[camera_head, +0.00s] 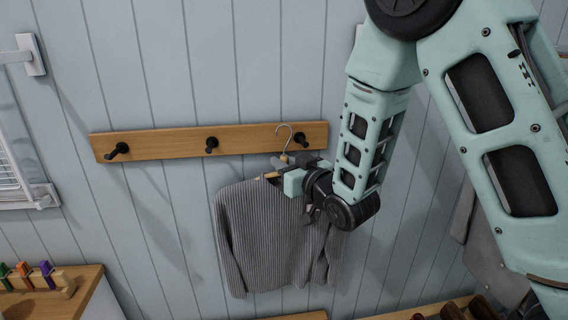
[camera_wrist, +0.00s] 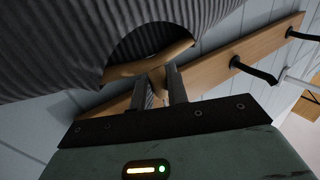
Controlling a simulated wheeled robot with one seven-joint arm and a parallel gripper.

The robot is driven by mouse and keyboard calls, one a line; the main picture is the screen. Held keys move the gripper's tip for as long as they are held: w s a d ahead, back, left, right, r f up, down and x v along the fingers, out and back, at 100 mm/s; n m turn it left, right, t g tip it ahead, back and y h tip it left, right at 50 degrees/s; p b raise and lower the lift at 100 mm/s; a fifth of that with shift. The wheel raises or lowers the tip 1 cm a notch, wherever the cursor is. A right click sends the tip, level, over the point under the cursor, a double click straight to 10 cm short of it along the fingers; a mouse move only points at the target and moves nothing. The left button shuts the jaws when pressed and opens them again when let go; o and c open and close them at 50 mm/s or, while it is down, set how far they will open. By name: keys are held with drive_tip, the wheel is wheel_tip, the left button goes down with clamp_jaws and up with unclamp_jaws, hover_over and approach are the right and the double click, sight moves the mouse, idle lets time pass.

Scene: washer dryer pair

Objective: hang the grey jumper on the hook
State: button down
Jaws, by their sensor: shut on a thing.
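The grey ribbed jumper (camera_head: 265,235) hangs on a wooden hanger (camera_head: 270,176) in front of the panelled wall, below the hook rail. My gripper (camera_head: 285,168) is shut on the hanger near its neck; the hanger also shows between the fingers in the wrist view (camera_wrist: 150,65). The hanger's metal hook (camera_head: 284,134) stands up in front of the rail, to the left of the right black hook (camera_head: 302,139). I cannot tell whether they touch. The middle hook (camera_head: 211,145) and left hook (camera_head: 119,152) are bare. My gripper hides part of the hanger's right side.
The wooden rail (camera_head: 165,144) is fixed to the pale blue wall. A window (camera_head: 15,165) is at the left. A wooden top (camera_head: 50,290) with coloured pegs stands at the lower left. Shoes (camera_head: 455,310) show at the lower right. The wall left of the jumper is clear.

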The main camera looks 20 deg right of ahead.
drive_tip(key=shift+b, duration=0.35)
drive_tip(key=shift+w+a+r+b, duration=0.1)
drive_tip(key=shift+w+a+b, duration=0.35)
drive_tip(key=shift+a, duration=2.05)
drive_tip(key=shift+w+a+b, duration=0.3)
drive_tip(key=shift+w+a, duration=0.2)
drive_tip(key=shift+a, duration=1.95)
drive_tip(key=shift+w+a+r+b, duration=0.1)
drive_tip(key=shift+w+a+b, duration=0.35)
drive_tip(key=shift+a, duration=2.05)
drive_tip(key=shift+f, duration=0.25)
drive_tip(key=shift+w+a+f+b, duration=0.1)
drive_tip(key=shift+a+f+b, duration=0.1)
drive_tip(key=shift+f+b, duration=0.4)
drive_tip(key=shift+a+f+b, duration=0.2)
drive_tip(key=shift+f+b, duration=0.35)
drive_tip(key=c, duration=1.3)
unclamp_jaws()
drive_tip(key=shift+f, duration=0.1)
